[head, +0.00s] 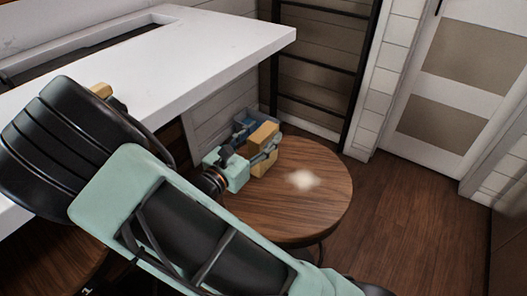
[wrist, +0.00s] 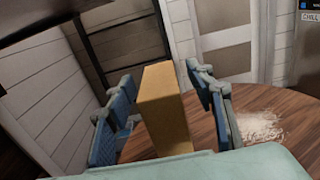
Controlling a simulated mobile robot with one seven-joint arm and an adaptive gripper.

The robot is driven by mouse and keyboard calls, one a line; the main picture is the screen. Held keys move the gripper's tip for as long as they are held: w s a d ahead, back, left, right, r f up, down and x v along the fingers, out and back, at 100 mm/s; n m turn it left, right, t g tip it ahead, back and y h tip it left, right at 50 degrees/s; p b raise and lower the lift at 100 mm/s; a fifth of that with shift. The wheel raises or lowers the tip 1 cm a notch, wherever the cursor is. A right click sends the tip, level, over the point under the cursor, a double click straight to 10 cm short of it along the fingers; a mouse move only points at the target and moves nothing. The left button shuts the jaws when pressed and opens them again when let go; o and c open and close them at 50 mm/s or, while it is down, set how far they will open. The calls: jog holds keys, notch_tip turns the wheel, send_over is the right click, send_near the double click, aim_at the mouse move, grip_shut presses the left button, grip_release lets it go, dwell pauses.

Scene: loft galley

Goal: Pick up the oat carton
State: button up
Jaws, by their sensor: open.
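The oat carton is a plain tan upright box (head: 263,135) on the round wooden table, near its back left edge. In the wrist view the carton (wrist: 165,105) stands between the two blue-padded fingers of my gripper (wrist: 163,88). The fingers are open, one on each side, with a visible gap to the carton on both sides. In the head view my gripper (head: 268,132) reaches around the carton from the left, and the near finger crosses in front of it. The carton's lower part is hidden in the wrist view by my gripper's body.
The round table (head: 325,205) has a pale patch (head: 303,181) right of the carton; its right side is otherwise clear. A white counter (head: 210,50) overhangs at the left. A black ladder-like frame (head: 318,62) stands behind. A small tan object (head: 101,90) shows behind my arm.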

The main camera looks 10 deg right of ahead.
jog(key=shift+w+d, duration=0.35)
jog(key=shift+c, duration=0.2)
jog(key=c, duration=1)
